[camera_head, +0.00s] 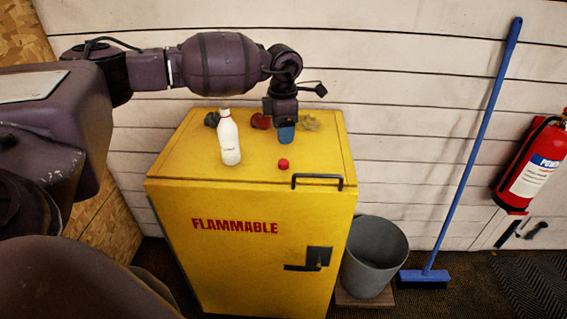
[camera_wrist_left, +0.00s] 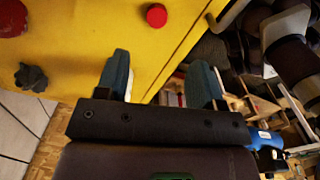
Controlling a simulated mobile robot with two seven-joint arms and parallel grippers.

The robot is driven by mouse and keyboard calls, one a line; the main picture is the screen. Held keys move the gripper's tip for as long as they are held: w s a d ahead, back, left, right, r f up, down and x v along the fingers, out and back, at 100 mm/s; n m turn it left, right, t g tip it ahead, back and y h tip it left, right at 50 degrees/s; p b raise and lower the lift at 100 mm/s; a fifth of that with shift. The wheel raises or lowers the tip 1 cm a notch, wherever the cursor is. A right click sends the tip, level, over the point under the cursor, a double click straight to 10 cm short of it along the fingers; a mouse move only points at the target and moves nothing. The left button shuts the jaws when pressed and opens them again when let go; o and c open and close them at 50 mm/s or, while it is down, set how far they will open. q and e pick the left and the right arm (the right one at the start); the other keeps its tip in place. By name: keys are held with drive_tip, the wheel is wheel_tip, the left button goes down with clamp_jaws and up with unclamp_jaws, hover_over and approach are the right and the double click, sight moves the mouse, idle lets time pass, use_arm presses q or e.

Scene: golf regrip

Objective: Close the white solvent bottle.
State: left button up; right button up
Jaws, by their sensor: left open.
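The white solvent bottle (camera_head: 230,143) stands upright on top of the yellow cabinet, left of my left gripper. No red cap shows on its white neck. A small red cap (camera_head: 283,164) lies on the cabinet top near the front edge, right of the bottle; it also shows in the left wrist view (camera_wrist_left: 156,15). My left gripper (camera_head: 287,134) points down above the cabinet top, behind the cap in the head view. In the left wrist view its two blue fingers (camera_wrist_left: 161,78) are apart with nothing between them. My right gripper is not in view.
The yellow flammables cabinet (camera_head: 190,160) has a handle (camera_head: 318,178) at its front edge. A red object (camera_head: 261,121) and crumpled rags (camera_head: 211,119) lie at the back. A grey bin (camera_head: 374,256), blue broom (camera_head: 475,150) and fire extinguisher (camera_head: 531,165) stand or hang right.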

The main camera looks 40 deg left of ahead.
use_arm(q)
hover_over(283, 162)
drive_tip(key=shift+s+f, duration=0.15)
drive_tip(key=shift+f, duration=2.5)
drive_tip(key=shift+w+f, duration=0.2)
drive_tip(key=shift+f, duration=2.45)
drive_tip(key=c, duration=1)
